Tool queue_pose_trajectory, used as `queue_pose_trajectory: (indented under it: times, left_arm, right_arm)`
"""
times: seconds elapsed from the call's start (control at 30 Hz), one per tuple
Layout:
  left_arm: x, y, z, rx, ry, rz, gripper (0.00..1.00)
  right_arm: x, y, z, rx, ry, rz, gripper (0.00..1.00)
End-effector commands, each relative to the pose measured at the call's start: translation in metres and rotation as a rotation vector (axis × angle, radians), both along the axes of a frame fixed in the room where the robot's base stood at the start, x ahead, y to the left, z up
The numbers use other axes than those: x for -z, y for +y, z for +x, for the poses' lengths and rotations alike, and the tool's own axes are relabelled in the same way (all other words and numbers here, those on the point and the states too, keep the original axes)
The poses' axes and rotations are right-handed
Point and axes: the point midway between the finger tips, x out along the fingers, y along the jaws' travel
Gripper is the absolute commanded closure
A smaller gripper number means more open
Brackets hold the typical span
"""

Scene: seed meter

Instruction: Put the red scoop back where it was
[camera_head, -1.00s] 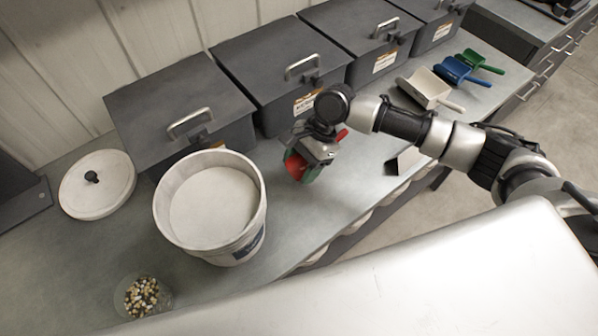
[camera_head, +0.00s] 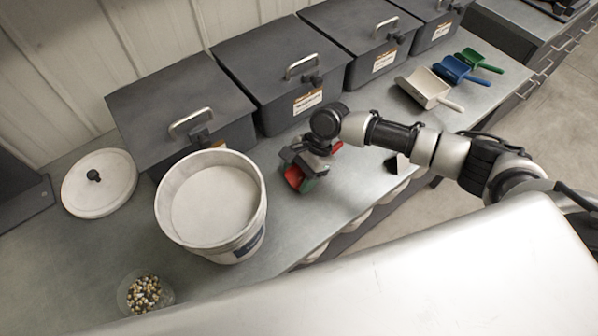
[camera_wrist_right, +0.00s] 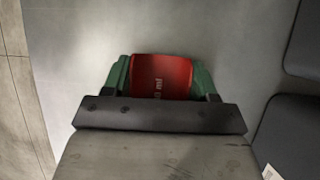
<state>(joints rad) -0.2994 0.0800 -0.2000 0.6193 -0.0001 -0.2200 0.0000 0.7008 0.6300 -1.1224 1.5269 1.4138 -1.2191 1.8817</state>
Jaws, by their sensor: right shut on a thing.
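The red scoop (camera_head: 294,177) is in my right gripper (camera_head: 303,172), over the metal counter between the white bucket and the row of grey bins. In the right wrist view, the red scoop (camera_wrist_right: 161,77) sits between the two green fingers of my right gripper (camera_wrist_right: 160,80), which is shut on it. White lettering shows on the scoop, partly cut off. The gripper and wrist hide much of the scoop in the head view. I cannot tell whether it touches the counter. My left gripper is not in view.
White (camera_head: 426,88), blue (camera_head: 458,70) and green (camera_head: 481,62) scoops lie in a row at the right. Grey lidded bins (camera_head: 285,75) line the wall. A white bucket (camera_head: 252,225), a round lid (camera_head: 99,184) and a bowl of seeds (camera_head: 145,293) stand left. A small dark-and-white block (camera_head: 397,164) sits near the edge.

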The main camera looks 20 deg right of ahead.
Motion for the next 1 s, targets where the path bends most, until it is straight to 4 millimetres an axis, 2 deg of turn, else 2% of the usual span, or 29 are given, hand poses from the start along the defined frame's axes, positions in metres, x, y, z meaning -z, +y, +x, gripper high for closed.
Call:
queue_pose_trajectory:
  times: [0.17,0.2,0.33,1.0]
  left_arm:
    - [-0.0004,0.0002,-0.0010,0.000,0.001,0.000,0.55]
    - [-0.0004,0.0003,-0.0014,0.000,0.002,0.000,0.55]
    - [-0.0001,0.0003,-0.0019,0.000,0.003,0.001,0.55]
    - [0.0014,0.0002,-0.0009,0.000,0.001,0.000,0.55]
  right_arm:
    - [0.0051,-0.0003,-0.0011,0.000,0.003,-0.003,0.75]
    - [0.0055,-0.0004,-0.0014,0.000,0.004,-0.003,0.36]
    - [0.0067,-0.0005,-0.0027,-0.001,0.007,-0.005,0.17]
    - [0.0074,-0.0017,-0.0049,-0.004,0.015,-0.010,0.17]
